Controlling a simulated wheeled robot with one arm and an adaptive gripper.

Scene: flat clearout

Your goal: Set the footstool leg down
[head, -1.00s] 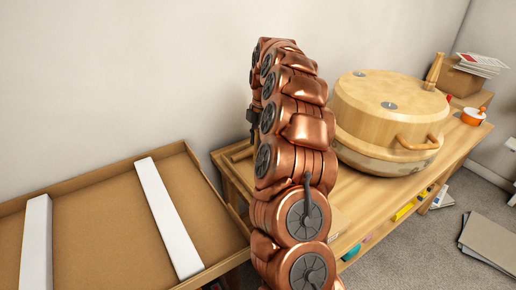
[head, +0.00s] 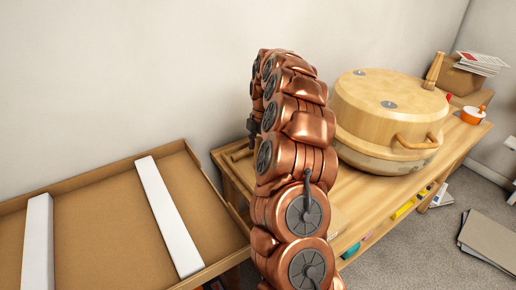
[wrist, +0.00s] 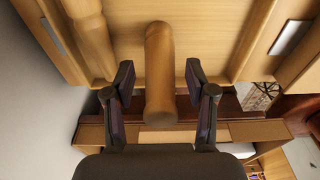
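In the wrist view a tapered wooden footstool leg (wrist: 160,65) lies between the fingers of my gripper (wrist: 159,77). The gripper is open, with a visible gap on each side of the leg. Whether the leg rests on the wooden surface behind it is hard to tell. A second turned wooden piece (wrist: 91,38) lies to its left. In the head view my arm hides most of the gripper (head: 252,130), which is above the left end of the wooden bench (head: 350,213). A round footstool (head: 388,108) sits upside down on the bench, with one leg (head: 434,71) standing up.
A shallow cardboard tray (head: 105,240) with two white strips (head: 168,215) is at the left. An orange pot (head: 473,116) and a box with papers (head: 470,75) stand at the bench's far end. Flat boards (head: 490,243) lie on the carpet at the right.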

